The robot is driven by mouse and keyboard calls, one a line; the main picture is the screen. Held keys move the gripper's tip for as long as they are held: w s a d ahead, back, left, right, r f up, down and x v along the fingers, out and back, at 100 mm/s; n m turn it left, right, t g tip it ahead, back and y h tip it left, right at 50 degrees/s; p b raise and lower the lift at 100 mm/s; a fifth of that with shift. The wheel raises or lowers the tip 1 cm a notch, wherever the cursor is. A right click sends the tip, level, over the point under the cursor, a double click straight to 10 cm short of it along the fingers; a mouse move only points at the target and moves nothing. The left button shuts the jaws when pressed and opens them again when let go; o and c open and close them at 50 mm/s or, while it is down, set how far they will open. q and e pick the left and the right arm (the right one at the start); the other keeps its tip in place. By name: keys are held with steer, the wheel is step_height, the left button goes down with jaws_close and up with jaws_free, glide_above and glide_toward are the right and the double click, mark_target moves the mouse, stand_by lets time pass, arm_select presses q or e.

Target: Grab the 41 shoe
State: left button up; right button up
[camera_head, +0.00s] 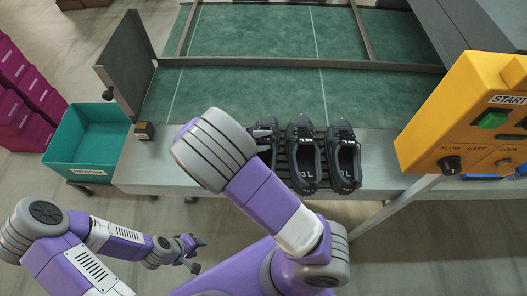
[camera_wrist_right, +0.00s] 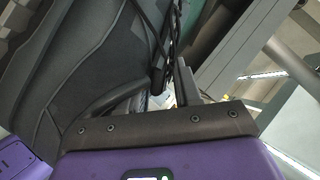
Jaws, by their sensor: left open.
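Three dark grey shoes stand in a row on a rack at the near edge of the conveyor table: a left one (camera_head: 267,127), a middle one (camera_head: 303,150) and a right one (camera_head: 344,155). My left gripper (camera_head: 193,252) is open and empty, low over the floor, away from the shoes.
A teal bin (camera_head: 95,138) stands left of the table, with magenta crates (camera_head: 22,100) beyond it. A small dark box (camera_head: 144,131) sits on the table's left edge. A yellow control box (camera_head: 465,120) is at the right. The green belt (camera_head: 240,95) is clear.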

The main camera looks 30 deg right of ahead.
jaws_close()
